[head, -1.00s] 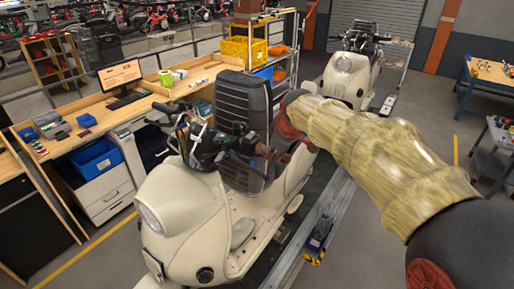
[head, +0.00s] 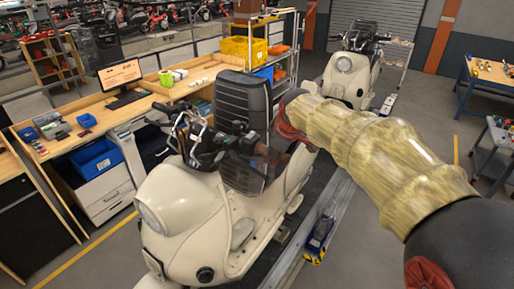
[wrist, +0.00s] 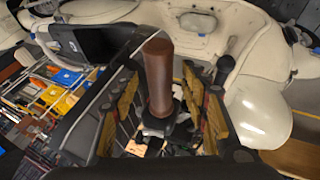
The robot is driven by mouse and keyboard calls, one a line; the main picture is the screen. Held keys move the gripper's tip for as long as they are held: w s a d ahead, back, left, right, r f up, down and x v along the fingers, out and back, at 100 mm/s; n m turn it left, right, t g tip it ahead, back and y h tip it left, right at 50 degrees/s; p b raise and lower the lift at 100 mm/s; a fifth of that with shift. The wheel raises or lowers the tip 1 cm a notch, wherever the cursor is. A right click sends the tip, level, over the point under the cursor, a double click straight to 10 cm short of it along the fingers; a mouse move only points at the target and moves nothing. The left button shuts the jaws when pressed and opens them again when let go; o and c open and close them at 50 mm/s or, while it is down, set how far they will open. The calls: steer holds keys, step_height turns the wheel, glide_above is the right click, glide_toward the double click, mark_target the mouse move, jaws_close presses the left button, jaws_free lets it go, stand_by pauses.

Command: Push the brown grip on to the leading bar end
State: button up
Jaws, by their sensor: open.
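The brown grip (wrist: 158,75) stands up in the middle of the wrist view, with a dark collar and metal parts at its lower end. My gripper (wrist: 163,92) is open, with one yellow-brown padded finger on each side of the grip and gaps between. In the head view my gripper (head: 228,148) is at the handlebar of the near cream scooter (head: 185,205), seen small and dark against it. The seat of the bar end is partly hidden, so I cannot tell how far the grip sits on it.
A second cream scooter (head: 350,78) stands further back on the conveyor line. A workbench (head: 150,97) with a monitor (head: 121,75) and blue bin (head: 97,158) is on the left. The floor at right of the conveyor is mostly clear.

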steer(key=v, duration=1.2)
steer(key=s+d+f+m+b, duration=0.3)
steer(key=s+f+b, duration=0.6)
steer(key=f, duration=0.4)
steer(key=s+d+f+m+b, duration=0.4)
steer(key=s+f+b, duration=0.4)
steer(key=s+f, duration=0.4)
steer(key=s+d+f+m+h+b, duration=0.1)
steer(key=s+d+f+m+b, duration=0.2)
steer(key=s+f+b, duration=0.6)
step_height(320, 180, down, 5)
steer(key=shift+s+d+m+g+b, duration=0.15)
steer(key=shift+s+m+g+b, duration=0.2)
steer(key=shift+s+m, duration=0.45)
